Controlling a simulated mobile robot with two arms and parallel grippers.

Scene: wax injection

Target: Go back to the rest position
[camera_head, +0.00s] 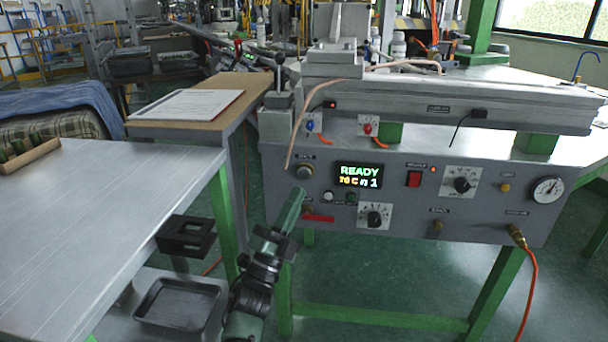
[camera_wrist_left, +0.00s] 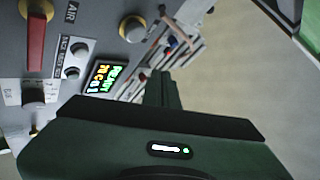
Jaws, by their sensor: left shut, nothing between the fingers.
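My left gripper (camera_head: 296,196) is in front of the lower left part of the wax injection machine's grey panel (camera_head: 400,210), pointing up. In the left wrist view its two dark fingers (camera_wrist_left: 165,80) are together, with nothing between them. The lit display (camera_head: 359,176) reads READY and 70 C; it also shows tilted in the left wrist view (camera_wrist_left: 105,77). The fingers look apart from the panel's knobs, but the exact gap cannot be told. My right gripper is in neither view.
A metal table (camera_head: 90,220) stands at left, with a dark tray (camera_head: 180,304) below its level. A black frame-like block (camera_head: 186,236) is near its edge. A wooden desk (camera_head: 190,125) with papers stands behind. An orange hose (camera_head: 531,290) hangs at right. Green floor shows below the machine.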

